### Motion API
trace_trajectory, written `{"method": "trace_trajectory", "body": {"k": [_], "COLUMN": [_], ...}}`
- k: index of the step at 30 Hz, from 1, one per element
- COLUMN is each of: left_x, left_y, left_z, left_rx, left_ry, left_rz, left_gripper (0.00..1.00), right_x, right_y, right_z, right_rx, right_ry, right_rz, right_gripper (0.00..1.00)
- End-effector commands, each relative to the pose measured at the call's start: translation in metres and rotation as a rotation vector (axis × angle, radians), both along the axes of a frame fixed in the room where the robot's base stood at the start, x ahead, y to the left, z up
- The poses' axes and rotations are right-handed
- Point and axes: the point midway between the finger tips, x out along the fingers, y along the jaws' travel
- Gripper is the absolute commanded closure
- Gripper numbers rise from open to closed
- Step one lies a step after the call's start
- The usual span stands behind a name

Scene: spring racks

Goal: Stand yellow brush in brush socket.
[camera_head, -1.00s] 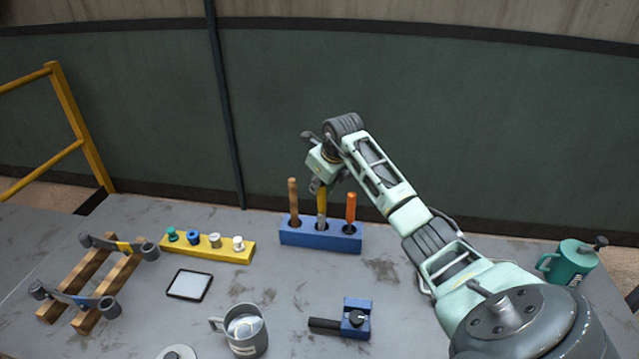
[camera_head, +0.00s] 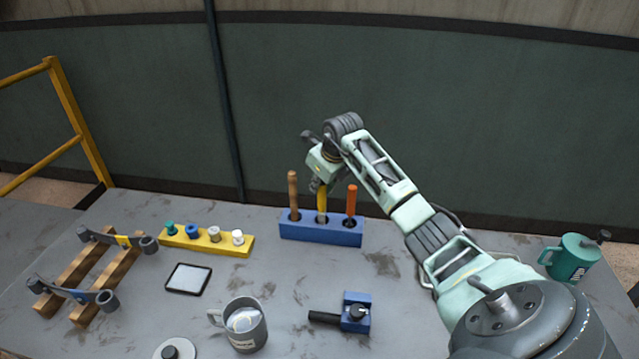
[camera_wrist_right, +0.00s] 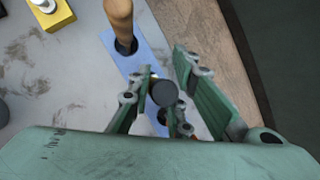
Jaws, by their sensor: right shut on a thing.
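The yellow brush (camera_head: 322,201) stands upright at the middle hole of a blue block (camera_head: 320,232) with several holes. Its lower end is hidden in or behind the block, so I cannot tell how deep it sits. My right gripper (camera_head: 319,183) is shut on the upper part of the yellow brush. In the right wrist view, a dark round end (camera_wrist_right: 165,92) shows between the fingers of the right gripper (camera_wrist_right: 163,88), above the blue block (camera_wrist_right: 148,48). My left gripper is not in view.
A brown handle (camera_head: 293,195) and an orange handle (camera_head: 351,200) stand in the block, close on either side. A yellow peg rack (camera_head: 208,246), a tablet (camera_head: 188,279), a grey mug (camera_head: 246,327), a blue clamp-like tool (camera_head: 355,312), a wooden rack (camera_head: 75,270) and a green mug (camera_head: 571,259) share the table.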

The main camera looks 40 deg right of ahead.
Motion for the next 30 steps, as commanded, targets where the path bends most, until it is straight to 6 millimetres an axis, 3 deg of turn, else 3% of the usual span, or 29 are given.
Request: {"method": "trace_trajectory", "body": {"k": [21,30], "left_x": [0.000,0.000], "left_y": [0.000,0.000], "left_z": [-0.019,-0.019], "left_rx": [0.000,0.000], "left_ry": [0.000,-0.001], "left_rz": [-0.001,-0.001], "left_gripper": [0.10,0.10], "right_x": [0.000,0.000], "right_y": [0.000,0.000], "right_z": [-0.026,-0.026], "right_rx": [-0.001,0.000], "right_ry": [0.000,-0.001], "right_rz": [0.000,0.000], "right_gripper": [1.00,1.00]}}
